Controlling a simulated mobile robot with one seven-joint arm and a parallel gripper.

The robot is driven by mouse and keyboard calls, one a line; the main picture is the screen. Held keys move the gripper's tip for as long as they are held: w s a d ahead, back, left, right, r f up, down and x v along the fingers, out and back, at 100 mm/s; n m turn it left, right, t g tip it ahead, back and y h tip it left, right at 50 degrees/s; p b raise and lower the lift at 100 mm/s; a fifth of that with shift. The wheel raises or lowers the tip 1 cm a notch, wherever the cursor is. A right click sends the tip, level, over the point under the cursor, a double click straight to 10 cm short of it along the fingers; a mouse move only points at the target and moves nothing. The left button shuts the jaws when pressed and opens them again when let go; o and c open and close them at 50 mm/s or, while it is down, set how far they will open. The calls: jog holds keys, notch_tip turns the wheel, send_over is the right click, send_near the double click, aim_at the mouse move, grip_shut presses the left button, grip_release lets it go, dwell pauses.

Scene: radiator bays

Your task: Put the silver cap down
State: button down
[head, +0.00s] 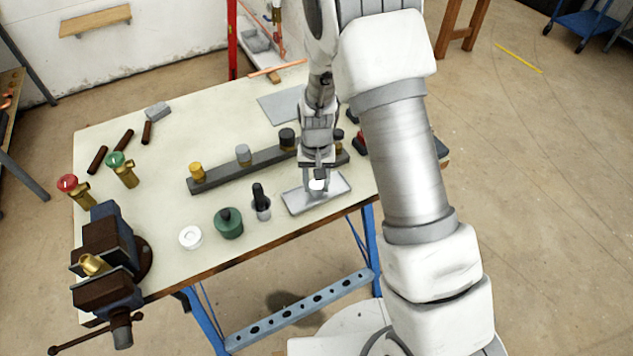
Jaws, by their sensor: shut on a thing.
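My gripper (318,178) points down over a shallow grey tray (335,184) near the front right of the workbench. It is shut on a small, bright, pale cap (317,185), which I take to be the silver cap; the fingers partly hide it. The cap is just above or touching the tray floor; I cannot tell which.
A dark rail (220,181) behind the tray bears a yellow cap (197,172), a grey one (243,154) and darker ones. A black-handled tool (260,200), green round piece (228,223), white ring (190,237) and vise (105,255) stand left.

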jog(key=shift+f, duration=0.1)
jog(key=shift+f, duration=0.15)
jog(key=shift+c, duration=1.9)
grip_release()
jog(key=shift+r, duration=0.2)
notch_tip(320, 180, up, 12)
notch_tip(320, 180, up, 15)
jog(key=t, duration=0.3)
send_over(317, 184)
jog(key=s+d, duration=0.5)
jog(key=s, duration=0.3)
jog(key=s+d+r+t, duration=0.1)
jog(key=s+d+r, duration=0.1)
jog(key=s, duration=0.4)
jog(key=s+d+r+n+t, duration=0.1)
jog(key=s+d+r, duration=0.1)
jog(key=s, duration=0.5)
jog(key=shift+s+r+t, duration=0.25)
jog(key=shift+r+t, duration=0.05)
jog(key=shift+r, duration=0.35)
